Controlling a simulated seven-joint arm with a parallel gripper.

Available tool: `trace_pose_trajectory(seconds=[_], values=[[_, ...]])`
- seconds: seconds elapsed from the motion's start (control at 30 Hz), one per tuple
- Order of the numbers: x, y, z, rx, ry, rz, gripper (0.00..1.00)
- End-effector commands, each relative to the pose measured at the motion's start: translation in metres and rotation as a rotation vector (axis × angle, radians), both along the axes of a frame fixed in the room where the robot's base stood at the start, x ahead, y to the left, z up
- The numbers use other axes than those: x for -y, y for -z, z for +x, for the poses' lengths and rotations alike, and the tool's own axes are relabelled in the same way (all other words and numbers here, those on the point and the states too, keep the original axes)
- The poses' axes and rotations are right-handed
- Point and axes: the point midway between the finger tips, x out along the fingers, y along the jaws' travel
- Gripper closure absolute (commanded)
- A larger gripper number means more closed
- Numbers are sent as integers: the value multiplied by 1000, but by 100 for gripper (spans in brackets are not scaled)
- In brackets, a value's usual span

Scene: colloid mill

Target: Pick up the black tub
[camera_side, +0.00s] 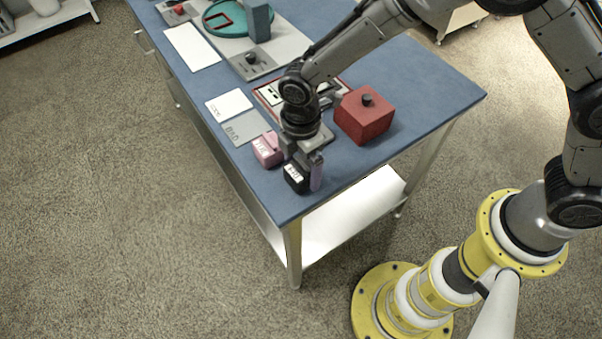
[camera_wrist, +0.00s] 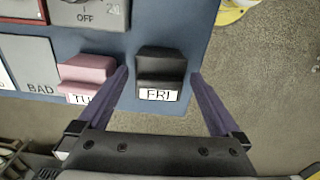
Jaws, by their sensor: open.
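The black tub (camera_side: 296,179) stands near the front corner of the blue table. In the wrist view the black tub (camera_wrist: 161,68) bears a white label reading FRI. My gripper (camera_side: 303,165) is over it, pointing down, and partly hides it in the side view. In the wrist view my gripper (camera_wrist: 160,76) is open, with one purple finger on each side of the tub. The left finger is in the gap between the black tub and a pink tub (camera_wrist: 88,72). I cannot tell whether either finger touches the black tub.
The pink tub (camera_side: 267,150) stands close beside the black one. A red box (camera_side: 362,118) with a black knob is to the right. A grey plate (camera_side: 243,128) and white card (camera_side: 229,104) lie behind the pink tub. The blue table's (camera_side: 345,172) edge is close by.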

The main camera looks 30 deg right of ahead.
Motion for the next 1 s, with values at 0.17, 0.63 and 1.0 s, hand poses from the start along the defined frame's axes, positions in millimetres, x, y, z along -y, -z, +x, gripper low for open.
trace_pose_trajectory(seconds=[0.17, 0.63, 1.0], values=[[0, 11, 0, 0, 0, 0, 0], [0, 10, 0, 2, 0, 1, 50], [0, 10, 1, 2, 0, 2, 85]])
